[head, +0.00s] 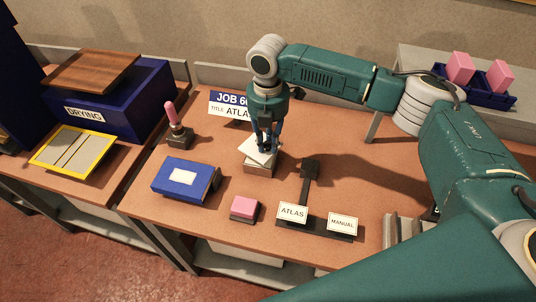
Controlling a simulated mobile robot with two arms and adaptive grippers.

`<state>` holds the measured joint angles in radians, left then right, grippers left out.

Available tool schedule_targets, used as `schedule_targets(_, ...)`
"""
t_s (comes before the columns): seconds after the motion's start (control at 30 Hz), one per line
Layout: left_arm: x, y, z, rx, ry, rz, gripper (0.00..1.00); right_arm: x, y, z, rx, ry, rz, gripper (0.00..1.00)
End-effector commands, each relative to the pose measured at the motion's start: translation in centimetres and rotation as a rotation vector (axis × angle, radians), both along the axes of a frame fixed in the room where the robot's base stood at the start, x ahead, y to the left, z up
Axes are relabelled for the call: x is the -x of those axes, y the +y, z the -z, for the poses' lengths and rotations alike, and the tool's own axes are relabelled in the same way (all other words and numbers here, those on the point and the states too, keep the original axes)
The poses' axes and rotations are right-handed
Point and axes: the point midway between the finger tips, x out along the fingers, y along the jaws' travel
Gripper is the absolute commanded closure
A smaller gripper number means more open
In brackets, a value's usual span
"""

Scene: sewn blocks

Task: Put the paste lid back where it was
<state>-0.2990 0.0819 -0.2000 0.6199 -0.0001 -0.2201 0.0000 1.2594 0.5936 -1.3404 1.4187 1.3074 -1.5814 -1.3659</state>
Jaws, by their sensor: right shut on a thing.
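My right gripper (266,138) points down at the middle of the bench. It is shut on a pale, flat, square lid (257,152), which looks slightly turned. Directly below the lid is a small brownish box-like pot (261,169). The lid hides the pot's top, and I cannot tell whether the lid rests on it or hovers just above. My left gripper is not in view.
A blue box (178,187) with a white label and a pink block (243,208) lie in front. A pink-handled tool (175,125) stands behind left. A job sign (231,105) stands behind the gripper. A dark stand (306,232) with ATLAS and MANUAL cards is front right.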

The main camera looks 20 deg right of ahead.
Motion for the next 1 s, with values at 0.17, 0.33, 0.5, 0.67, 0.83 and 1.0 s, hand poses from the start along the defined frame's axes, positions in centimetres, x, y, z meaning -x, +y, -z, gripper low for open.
schedule_targets(0.17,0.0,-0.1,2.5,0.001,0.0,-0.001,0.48,0.0,0.0,2.4,0.001,-0.001,0.0,1.0)
schedule_targets(0.33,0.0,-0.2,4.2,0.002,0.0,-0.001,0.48,0.0,0.0,3.8,0.0,0.0,0.0,1.0)
schedule_targets(0.5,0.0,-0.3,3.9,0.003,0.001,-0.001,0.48,0.0,0.0,3.5,0.0,0.0,0.0,1.0)
schedule_targets(0.67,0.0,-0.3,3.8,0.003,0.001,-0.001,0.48,0.0,0.0,3.7,-0.001,0.001,0.0,1.0)
schedule_targets(0.83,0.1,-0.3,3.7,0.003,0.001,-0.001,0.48,0.0,0.0,3.9,0.0,0.0,0.0,0.61)
schedule_targets(1.0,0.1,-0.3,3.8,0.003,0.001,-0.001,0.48,0.0,0.0,3.9,0.0,0.0,0.0,0.61)
